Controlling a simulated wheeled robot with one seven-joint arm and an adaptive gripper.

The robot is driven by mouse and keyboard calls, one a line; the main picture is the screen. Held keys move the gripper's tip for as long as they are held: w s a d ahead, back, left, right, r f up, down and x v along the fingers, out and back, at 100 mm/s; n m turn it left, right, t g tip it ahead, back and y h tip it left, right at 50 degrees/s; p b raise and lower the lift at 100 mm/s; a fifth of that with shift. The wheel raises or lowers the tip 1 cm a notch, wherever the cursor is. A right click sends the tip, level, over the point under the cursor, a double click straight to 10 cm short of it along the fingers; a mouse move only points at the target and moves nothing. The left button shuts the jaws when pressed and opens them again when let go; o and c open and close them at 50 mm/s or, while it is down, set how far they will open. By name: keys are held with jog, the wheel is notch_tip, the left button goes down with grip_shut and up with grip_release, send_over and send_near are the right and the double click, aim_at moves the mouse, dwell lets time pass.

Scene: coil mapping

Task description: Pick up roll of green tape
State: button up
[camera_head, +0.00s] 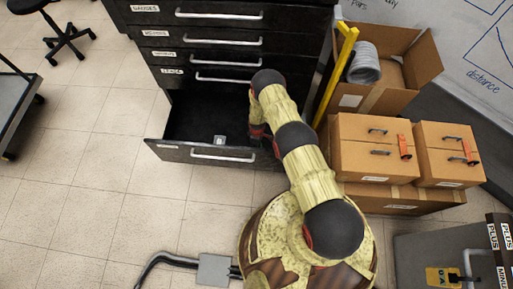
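No roll of green tape shows in the head view. My arm reaches forward to the black drawer cabinet, and its far end bends down at the right side of the open bottom drawer (205,152). My gripper is at that end, mostly hidden behind my arm links, so its fingers cannot be made out. A small grey item (219,140) is at the drawer's front wall. The visible drawer floor looks dark and empty, and its right part is hidden by my arm.
Several closed drawers (213,41) are above the open one. Cardboard boxes (375,150) stand to the right, beside a yellow frame (337,75) and an open carton with a grey coil (364,64). A stool (65,38) and cart (15,100) are left. The tiled floor (110,200) is clear.

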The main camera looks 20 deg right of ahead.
jog(key=shift+c, duration=0.7)
jog(key=c, duration=1.1)
jog(key=shift+r, duration=0.1)
